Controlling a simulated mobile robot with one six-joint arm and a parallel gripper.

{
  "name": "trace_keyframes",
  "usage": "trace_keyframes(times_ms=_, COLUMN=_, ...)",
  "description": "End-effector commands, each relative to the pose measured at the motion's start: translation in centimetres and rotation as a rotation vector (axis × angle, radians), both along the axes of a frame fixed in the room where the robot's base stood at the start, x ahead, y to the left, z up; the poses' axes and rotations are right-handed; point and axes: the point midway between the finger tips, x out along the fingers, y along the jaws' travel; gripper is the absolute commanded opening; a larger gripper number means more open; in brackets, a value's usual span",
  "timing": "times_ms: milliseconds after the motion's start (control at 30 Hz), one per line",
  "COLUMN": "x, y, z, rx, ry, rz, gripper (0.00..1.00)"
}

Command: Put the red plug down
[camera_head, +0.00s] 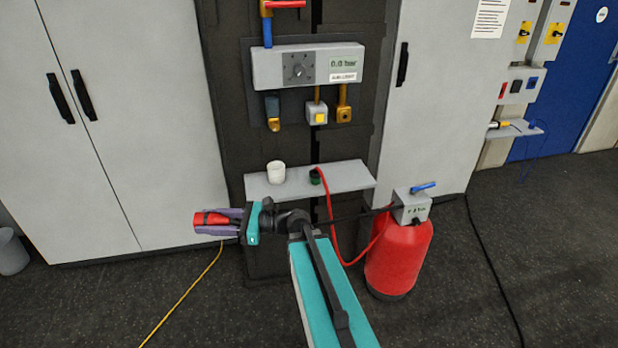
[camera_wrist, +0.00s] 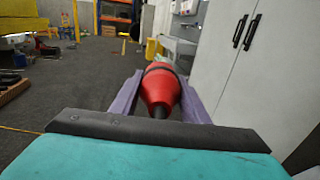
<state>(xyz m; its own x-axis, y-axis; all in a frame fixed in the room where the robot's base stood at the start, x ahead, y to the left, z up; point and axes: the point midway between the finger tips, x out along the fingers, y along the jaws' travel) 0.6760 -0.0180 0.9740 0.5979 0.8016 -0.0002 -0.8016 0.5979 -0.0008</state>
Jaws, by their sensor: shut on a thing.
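The red plug (camera_head: 210,218) is a red cylinder with a dark band. It lies between the purple fingers of my gripper (camera_head: 218,222), left of the small grey shelf and in front of the grey cabinet doors. In the wrist view the plug (camera_wrist: 161,88) sits between the two purple fingers of my gripper (camera_wrist: 160,95), with its narrow end toward the camera. My gripper is shut on it, and it is held in the air above the floor.
The grey shelf (camera_head: 345,177) carries a white cup (camera_head: 276,172) and a dark green piece (camera_head: 316,176) with a red hose. A red tank (camera_head: 398,258) stands on the floor at right. A yellow cable (camera_head: 183,296) runs along the floor. A panel (camera_head: 308,66) with a gauge hangs above.

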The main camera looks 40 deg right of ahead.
Motion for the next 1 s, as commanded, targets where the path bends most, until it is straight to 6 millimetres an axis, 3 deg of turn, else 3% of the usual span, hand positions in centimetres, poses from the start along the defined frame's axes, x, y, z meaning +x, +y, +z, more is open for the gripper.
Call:
trace_keyframes(times_ms=633, x=0.0, y=1.1, z=-0.3, rx=0.001, ry=-0.001, rz=0.017, gripper=0.06)
trace_keyframes(times_ms=1000, x=0.2, y=0.8, z=-4.2, rx=0.0, ry=0.0, rz=0.012, gripper=0.06)
